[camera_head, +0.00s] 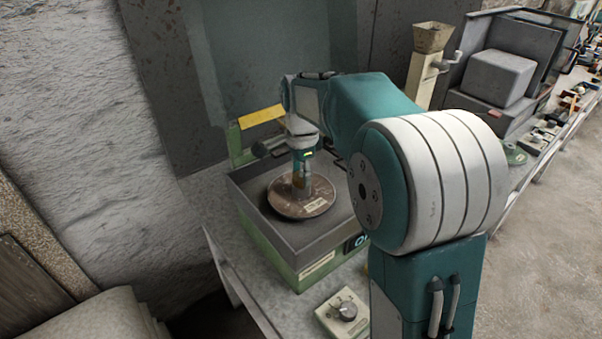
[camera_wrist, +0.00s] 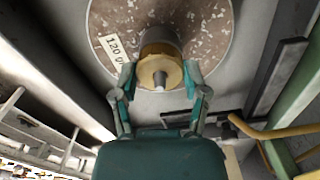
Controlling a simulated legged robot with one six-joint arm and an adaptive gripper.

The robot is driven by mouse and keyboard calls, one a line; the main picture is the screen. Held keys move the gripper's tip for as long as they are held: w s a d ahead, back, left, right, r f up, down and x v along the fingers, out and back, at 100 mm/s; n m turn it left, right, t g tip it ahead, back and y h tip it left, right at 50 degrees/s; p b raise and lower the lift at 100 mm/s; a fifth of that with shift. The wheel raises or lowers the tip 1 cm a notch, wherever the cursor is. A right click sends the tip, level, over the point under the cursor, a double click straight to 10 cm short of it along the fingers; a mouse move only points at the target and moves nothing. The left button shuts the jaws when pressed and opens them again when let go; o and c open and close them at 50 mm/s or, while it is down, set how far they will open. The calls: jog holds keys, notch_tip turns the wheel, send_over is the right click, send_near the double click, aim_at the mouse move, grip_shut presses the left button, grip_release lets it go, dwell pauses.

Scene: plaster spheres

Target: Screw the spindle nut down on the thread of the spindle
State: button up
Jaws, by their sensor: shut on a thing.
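The spindle nut (camera_wrist: 172,72) is a brass-coloured ring in the wrist view, around the grey spindle (camera_wrist: 160,80), whose tip pokes out of its middle. My gripper (camera_wrist: 159,75) is shut on the nut, one finger on each side. Behind the nut is a dark collar, then the speckled brown disc (camera_wrist: 205,22), with a white label reading "120 gr". In the head view my gripper (camera_head: 301,168) points down over the middle of the disc (camera_head: 284,203). The nut and thread are mostly hidden there by the fingers.
The disc lies inside a grey-rimmed green box (camera_head: 255,222) on the bench. A control box with a knob (camera_head: 343,312) stands in front. A yellow-topped green frame (camera_head: 262,117) is behind. A hopper machine (camera_head: 432,40) and grey blocks (camera_head: 496,78) stand right.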

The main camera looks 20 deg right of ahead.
jog(key=o, duration=1.3)
jog(key=shift+f, duration=0.1)
jog(key=shift+o, duration=0.2)
jog(key=shift+c, duration=1.4)
